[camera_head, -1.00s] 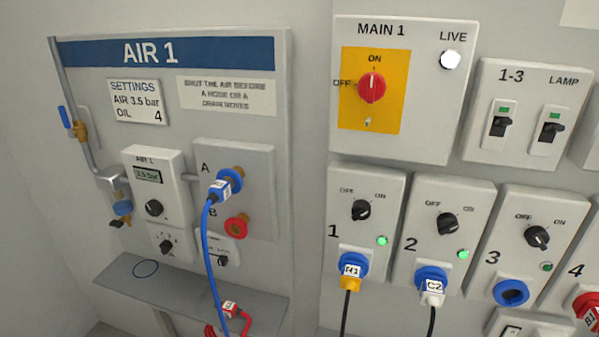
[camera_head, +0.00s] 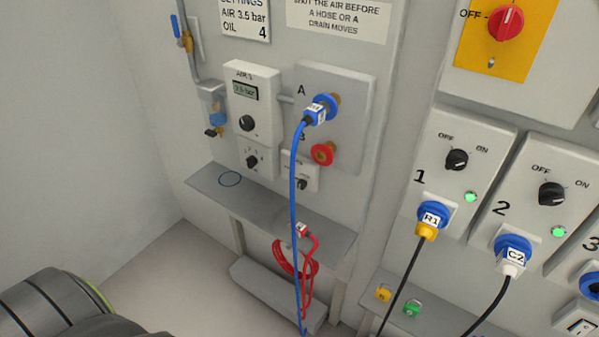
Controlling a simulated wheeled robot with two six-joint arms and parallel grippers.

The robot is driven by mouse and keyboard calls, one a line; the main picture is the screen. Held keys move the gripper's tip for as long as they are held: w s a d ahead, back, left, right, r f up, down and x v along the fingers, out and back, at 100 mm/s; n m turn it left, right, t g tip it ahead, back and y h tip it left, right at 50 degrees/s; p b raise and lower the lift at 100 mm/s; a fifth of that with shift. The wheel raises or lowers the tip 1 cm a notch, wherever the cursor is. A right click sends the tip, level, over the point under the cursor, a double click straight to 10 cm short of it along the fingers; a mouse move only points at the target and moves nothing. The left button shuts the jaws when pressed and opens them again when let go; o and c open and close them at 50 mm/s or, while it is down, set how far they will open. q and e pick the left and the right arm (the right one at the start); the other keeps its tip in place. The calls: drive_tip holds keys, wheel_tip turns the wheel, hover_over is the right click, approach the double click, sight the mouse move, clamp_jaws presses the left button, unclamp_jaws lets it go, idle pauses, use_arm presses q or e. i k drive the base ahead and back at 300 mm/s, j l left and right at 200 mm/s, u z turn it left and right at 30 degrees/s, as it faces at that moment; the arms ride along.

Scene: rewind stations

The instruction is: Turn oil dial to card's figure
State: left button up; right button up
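The settings card (camera_head: 245,17) is on the air panel at the top and reads AIR 3.5 bar, OIL 4. Below the AIR 1 regulator box (camera_head: 252,105) is a small white box with a black dial (camera_head: 252,161), likely the oil dial; its scale is too small to read. The regulator display (camera_head: 244,89) appears to read 3.5 bar, with a black knob (camera_head: 246,123) under it. A dark grey arm part of mine shows at the lower left. Neither gripper is in view.
A blue hose (camera_head: 294,220) hangs from port A, right of the dial. Port B has a red fitting (camera_head: 322,154). A small box with a black knob (camera_head: 301,184) is right of the dial. A grey shelf (camera_head: 265,205) juts out below. The left wall side is clear.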

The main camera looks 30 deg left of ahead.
sight(252, 161)
drive_tip(key=u, duration=1.3)
